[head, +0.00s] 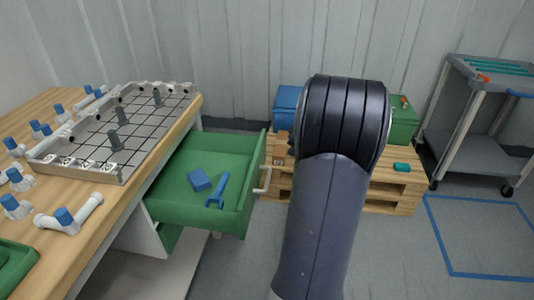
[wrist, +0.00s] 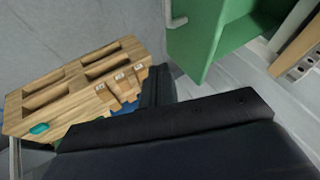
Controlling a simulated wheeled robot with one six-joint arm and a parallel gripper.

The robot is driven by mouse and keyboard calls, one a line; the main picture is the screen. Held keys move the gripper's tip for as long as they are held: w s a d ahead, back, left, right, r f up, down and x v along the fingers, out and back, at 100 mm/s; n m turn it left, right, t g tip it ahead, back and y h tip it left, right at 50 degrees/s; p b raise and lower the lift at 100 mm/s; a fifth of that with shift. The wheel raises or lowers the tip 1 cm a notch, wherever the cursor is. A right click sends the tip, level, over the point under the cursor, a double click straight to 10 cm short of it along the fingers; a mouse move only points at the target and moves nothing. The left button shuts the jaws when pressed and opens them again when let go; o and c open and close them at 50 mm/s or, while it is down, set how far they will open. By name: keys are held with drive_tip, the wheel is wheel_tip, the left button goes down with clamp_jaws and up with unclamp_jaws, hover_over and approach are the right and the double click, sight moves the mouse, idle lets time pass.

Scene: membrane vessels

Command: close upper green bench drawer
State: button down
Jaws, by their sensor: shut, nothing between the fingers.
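The upper green bench drawer (head: 170,212) stands pulled out from the right side of the wooden bench in the head view. Its pale handle (head: 263,181) is on the front panel, facing right. A blue block (head: 199,180) and a blue wrench-shaped tool (head: 217,190) lie inside. In the wrist view, the drawer (wrist: 205,38) is at the top, with part of its handle (wrist: 177,20) showing. My gripper (wrist: 170,122) shows as a dark body across the bottom of the wrist view, apart from the drawer. It is shut and empty; its fingertips are not clearly visible.
My arm hides part of the wooden pallet (head: 408,190), which carries blue and green crates right of the drawer. A grey cart (head: 465,115) stands far right. The bench top (head: 110,215) holds a grid tray (head: 72,172) and white fittings with blue caps.

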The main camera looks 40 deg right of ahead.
drive_tip(key=b, duration=0.2)
approach(262, 165)
wheel_tip(262, 165, down, 4)
drive_tip(key=d, duration=0.2)
drive_tip(key=shift+w+a+r+p, duration=0.25)
drive_tip(key=shift+w+a+p, duration=0.05)
drive_tip(key=shift+w+a, duration=0.9)
drive_tip(key=shift+w, duration=0.1)
drive_tip(key=w+a+p, duration=0.1)
drive_tip(key=w+a, duration=0.4)
drive_tip(key=w+a+p, duration=0.2)
drive_tip(key=w+a, duration=0.2)
drive_tip(key=w, duration=0.2)
drive_tip(key=w+a+p, duration=0.1)
drive_tip(key=w+a, duration=0.4)
drive_tip(key=w, duration=0.1)
drive_tip(key=shift+w+a+p, duration=0.1)
drive_tip(key=shift+a+p, duration=0.2)
drive_tip(key=shift+p, duration=0.05)
drive_tip(key=shift+d, duration=0.1)
